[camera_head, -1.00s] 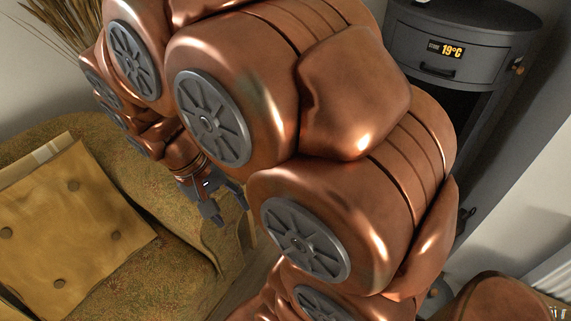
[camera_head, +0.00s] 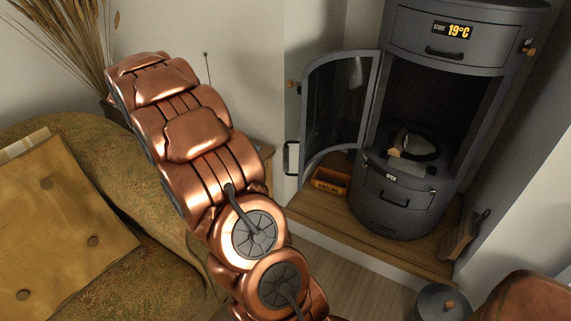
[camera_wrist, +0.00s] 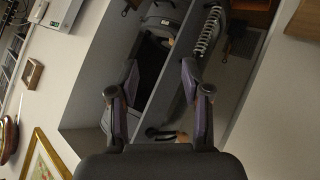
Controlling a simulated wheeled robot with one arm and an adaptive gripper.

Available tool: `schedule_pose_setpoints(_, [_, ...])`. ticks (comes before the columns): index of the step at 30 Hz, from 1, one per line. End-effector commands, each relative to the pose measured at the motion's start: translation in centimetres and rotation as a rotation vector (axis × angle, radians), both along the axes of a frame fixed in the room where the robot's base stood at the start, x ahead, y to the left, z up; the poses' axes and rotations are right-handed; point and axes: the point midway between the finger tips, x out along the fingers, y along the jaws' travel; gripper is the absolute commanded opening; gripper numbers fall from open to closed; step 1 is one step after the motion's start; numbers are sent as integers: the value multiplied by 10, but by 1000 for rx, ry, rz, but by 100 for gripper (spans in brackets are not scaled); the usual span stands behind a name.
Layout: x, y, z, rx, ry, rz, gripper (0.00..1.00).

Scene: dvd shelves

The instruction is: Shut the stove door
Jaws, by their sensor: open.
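The grey round-fronted stove (camera_head: 400,208) stands at the right in the head view, with a 19°C display on top. Its glazed door (camera_head: 340,103) hangs wide open to the left, showing the dark firebox. Grey stove-like surfaces (camera_wrist: 170,75) lie beyond the fingers; I cannot tell which part. The gripper is hidden in the head view, where only my copper arm shows.
A box (camera_head: 330,181) sits on the wooden hearth below the door. A grey pot (camera_head: 441,303) stands at the lower right. A patterned armchair (camera_head: 130,275) with a yellow cushion (camera_head: 62,215) fills the left. A strip of floor before the hearth is clear.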

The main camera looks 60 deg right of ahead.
Motion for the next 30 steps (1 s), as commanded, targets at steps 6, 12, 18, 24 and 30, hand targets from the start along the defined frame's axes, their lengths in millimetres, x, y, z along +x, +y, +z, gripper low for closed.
schedule_pose_setpoints(6, [18,-53,-52,-254,-66,-166,48])
schedule_pose_setpoints(12, [26,-86,-78,-434,-130,-266,48])
schedule_pose_setpoints(18, [29,-100,-88,-516,-158,-305,48])
schedule_pose_setpoints(24, [19,-110,-92,-528,-160,-312,48])
schedule_pose_setpoints(30, [-1,-128,-103,-526,-163,-313,48])
